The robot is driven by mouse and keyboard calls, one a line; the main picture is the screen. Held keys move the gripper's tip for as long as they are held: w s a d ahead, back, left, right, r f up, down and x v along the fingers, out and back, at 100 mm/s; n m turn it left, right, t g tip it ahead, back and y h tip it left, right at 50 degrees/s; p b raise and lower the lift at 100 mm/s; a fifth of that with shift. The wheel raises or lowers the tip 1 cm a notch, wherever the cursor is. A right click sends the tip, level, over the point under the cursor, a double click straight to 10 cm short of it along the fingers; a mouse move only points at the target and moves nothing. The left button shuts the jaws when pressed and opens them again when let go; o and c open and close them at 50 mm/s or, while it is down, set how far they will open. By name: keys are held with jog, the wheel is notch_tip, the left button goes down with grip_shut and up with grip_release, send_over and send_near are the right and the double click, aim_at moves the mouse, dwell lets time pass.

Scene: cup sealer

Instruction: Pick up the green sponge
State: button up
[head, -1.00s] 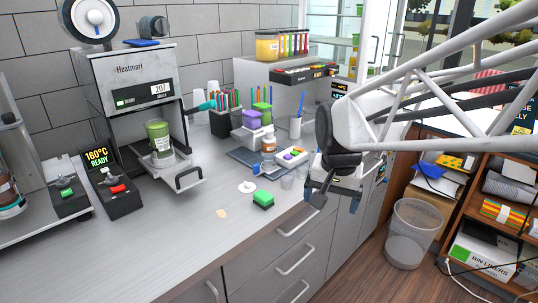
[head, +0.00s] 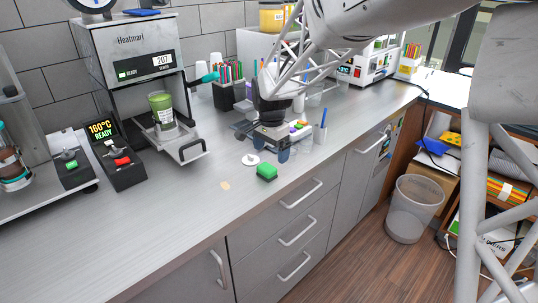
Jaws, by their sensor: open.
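The green sponge (head: 266,172) lies on the grey counter near its front edge, right of a white round lid. My gripper (head: 270,152) is above and just behind the sponge in the picture, pointing down. Its fingers are open and nothing shows between them. It looks apart from the sponge, though the exact height is hard to judge.
A white lid (head: 250,160) and a small beige piece (head: 225,185) lie left of the sponge. The sealer (head: 140,85) stands behind left. The counter's front left is clear.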

aim_at(267, 167)
jog(key=shift+w+a+f, duration=0.7)
jog(key=shift+w+a, duration=0.1)
jog(key=shift+f, duration=1.25)
jog(key=shift+w+d+f, duration=0.15)
jog(key=shift+f, duration=2.5)
jog(key=c, duration=1.1)
jog(key=shift+o, duration=0.2)
